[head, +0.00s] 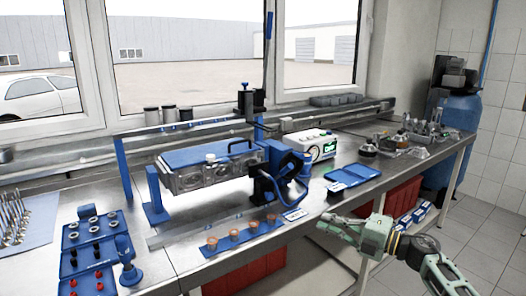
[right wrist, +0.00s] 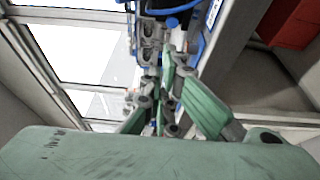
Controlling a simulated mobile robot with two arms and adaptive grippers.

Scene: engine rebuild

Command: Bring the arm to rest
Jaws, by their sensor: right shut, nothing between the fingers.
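My right arm (head: 430,252) comes in from the lower right in the head view. Its gripper (head: 328,217) is shut and empty, just off the front edge of the workbench (head: 330,180). In the right wrist view the green fingers of the gripper (right wrist: 168,52) are together with nothing between them, and the engine block shows beyond them. My left gripper is in neither view.
The engine block (head: 200,178) sits in a blue stand on the bench. A blue parts tray (head: 95,245) lies left, a blue strip with copper-coloured pieces (head: 235,237) at the front edge, a blue case (head: 350,177) right. Red bins (head: 250,272) stand below. Floor (head: 490,240) is clear at right.

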